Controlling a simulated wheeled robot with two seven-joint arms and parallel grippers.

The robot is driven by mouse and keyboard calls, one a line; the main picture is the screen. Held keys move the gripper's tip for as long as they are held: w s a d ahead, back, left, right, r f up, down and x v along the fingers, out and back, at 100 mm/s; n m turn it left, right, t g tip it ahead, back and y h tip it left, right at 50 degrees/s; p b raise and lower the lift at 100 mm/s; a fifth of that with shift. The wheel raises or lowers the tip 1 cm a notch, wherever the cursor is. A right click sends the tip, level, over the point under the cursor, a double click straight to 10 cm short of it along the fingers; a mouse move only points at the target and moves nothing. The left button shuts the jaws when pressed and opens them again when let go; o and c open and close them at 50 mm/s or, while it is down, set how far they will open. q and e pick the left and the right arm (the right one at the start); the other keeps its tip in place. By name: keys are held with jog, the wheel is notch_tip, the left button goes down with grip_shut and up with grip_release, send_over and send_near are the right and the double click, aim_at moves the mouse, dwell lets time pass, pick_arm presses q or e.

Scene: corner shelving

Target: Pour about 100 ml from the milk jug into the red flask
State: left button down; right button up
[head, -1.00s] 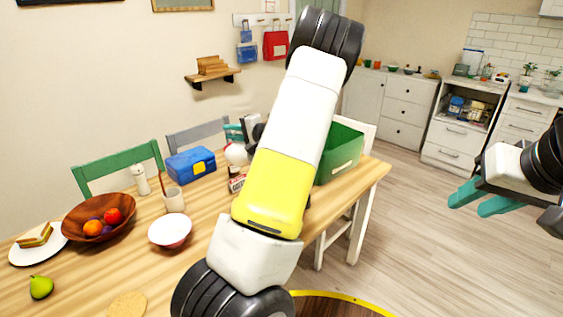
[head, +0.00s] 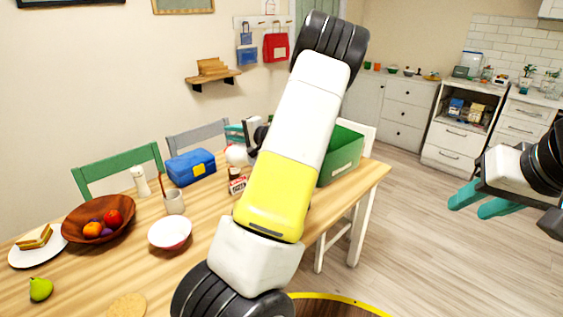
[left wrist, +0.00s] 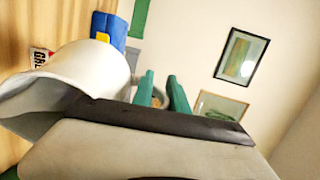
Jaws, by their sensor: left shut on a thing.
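My left gripper (left wrist: 163,92) is shut; its two teal fingers show in the left wrist view, close to a white jug (left wrist: 82,72), which I take for the milk jug. The jug's flared mouth points to the lower left of that rolled view, toward the table side. The grip point itself is hidden there. In the head view only a small white part of the jug (head: 236,155) shows, beside my yellow and white arm, which covers the rest. No red flask can be made out; my arm hides part of the table. My right gripper (head: 480,201) is open and empty, off the table to the right.
Clear tabletop lies in front of the white bowl.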

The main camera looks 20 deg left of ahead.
pick_arm(q)
jog(key=shift+r, duration=0.15)
jog(key=shift+a, duration=0.1)
jog(key=a+f+g+h, duration=0.1)
jog(key=a+f+h, duration=0.2)
jog(key=f+h, duration=0.2)
jog(key=shift+w+a+f+g+h, duration=0.2)
jog(key=shift+w+f+g+h, duration=0.1)
jog(key=shift+f, duration=0.7)
dwell(1.1)
jog(key=shift+f, duration=0.1)
